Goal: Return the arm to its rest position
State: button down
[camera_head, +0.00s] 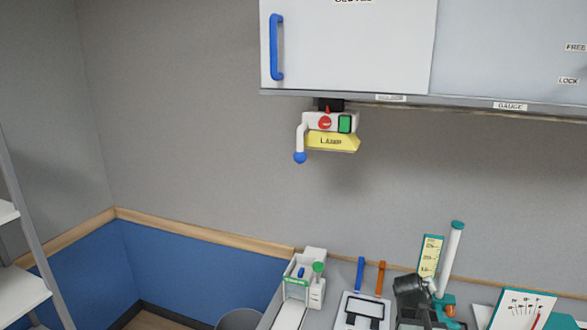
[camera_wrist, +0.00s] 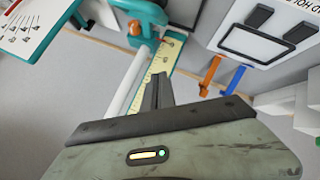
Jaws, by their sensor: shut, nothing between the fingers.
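My gripper (camera_wrist: 158,92) shows in the wrist view with its dark fingers together and nothing between them. It points at the bench-side wall items, with the yellow gauge strip (camera_wrist: 147,82) and white tube (camera_wrist: 122,88) behind the fingertips. In the head view a dark part of my arm (camera_head: 411,290) shows low at the right, in front of the bench items. It overlaps the area left of the yellow strip (camera_head: 431,256) and the white tube (camera_head: 450,258). The rest of my arm is out of the picture.
A wall cabinet (camera_head: 350,45) hangs at the upper right, with a yellow-labelled device (camera_head: 331,142) below it. A blue lever (camera_head: 360,274) and an orange lever (camera_head: 380,278) stand on the bench, left of my arm. A dial card (camera_head: 522,308) stands to the right. The wall between is clear.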

jog(key=s+a+f+g+y, duration=0.2)
jog(key=s+a+f, duration=0.15)
jog(key=a, duration=0.55)
jog(key=s+a+f+g+y, duration=0.2)
jog(key=s+a+g, duration=0.15)
jog(key=a, duration=0.55)
jog(key=s+a+f+g+y, duration=0.1)
jog(key=s+a+f+y, duration=0.25)
jog(key=a, duration=0.55)
notch_tip(320, 180, down, 17)
jog(key=s+g+b, duration=0.1)
jog(key=s+b, duration=0.1)
jog(key=b, duration=1.5)
jog(key=shift+s+r+h, duration=0.2)
jog(key=shift+s+h, duration=0.2)
jog(key=shift+h, duration=0.05)
jog(key=shift+d, duration=0.1)
